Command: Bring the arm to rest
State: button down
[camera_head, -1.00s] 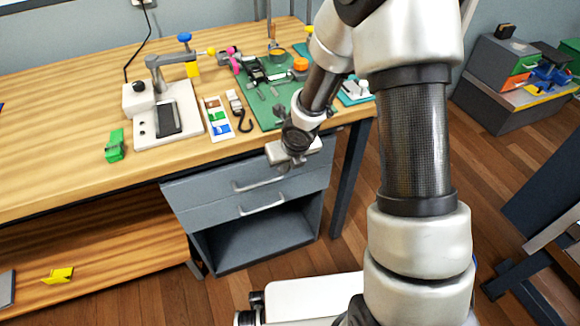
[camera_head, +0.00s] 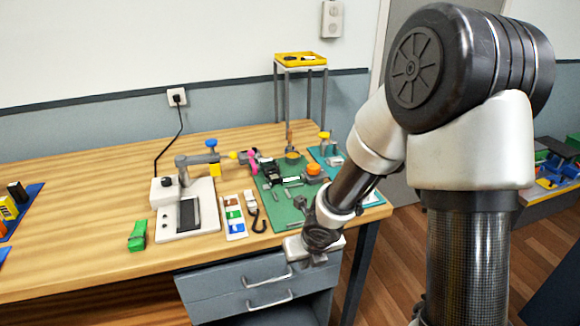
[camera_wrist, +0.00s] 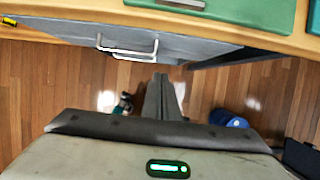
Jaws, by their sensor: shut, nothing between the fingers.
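My gripper (camera_head: 313,252) hangs at the front edge of the workbench (camera_head: 60,195), in front of the upper drawer (camera_head: 235,285). In the wrist view its fingers (camera_wrist: 163,98) are together with nothing between them, over the wood floor. My arm is bent, with the elbow high at the right of the head view. In the wrist view the drawer handles (camera_wrist: 125,48) are beyond the fingertips, apart from them.
The bench holds a white device (camera_head: 185,210), a green block (camera_head: 137,236), a card with coloured patches (camera_head: 233,216) and a green mat (camera_head: 280,213) with tools. A yellow-topped stand (camera_head: 300,60) is behind. Floor (camera_head: 400,250) shows right of the bench.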

jog(key=s+d+r+m+t+h, duration=0.1)
jog(key=s+d+r+m, duration=0.1)
jog(key=d+r+m, duration=0.35)
jog(key=s+d+r+m+h, duration=0.2)
jog(key=r+m, duration=0.6)
jog(key=m, duration=0.1)
jog(key=s+d+r+m+t+h, duration=0.1)
jog(key=s+d+r+m, duration=0.1)
jog(key=d+r+m, duration=0.35)
jog(key=s+a+r+m+y, duration=0.2)
jog(key=s+a+r+m, duration=0.15)
jog(key=s+m, duration=0.5)
jog(key=s+a+r+m+y, duration=0.15)
jog(key=s+r+m, duration=0.35)
jog(key=m, duration=0.6)
notch_tip(320, 180, up, 16)
jog(key=p, duration=1.6)
jog(key=shift+f+n+h, duration=0.1)
jog(key=shift+n+h, duration=0.15)
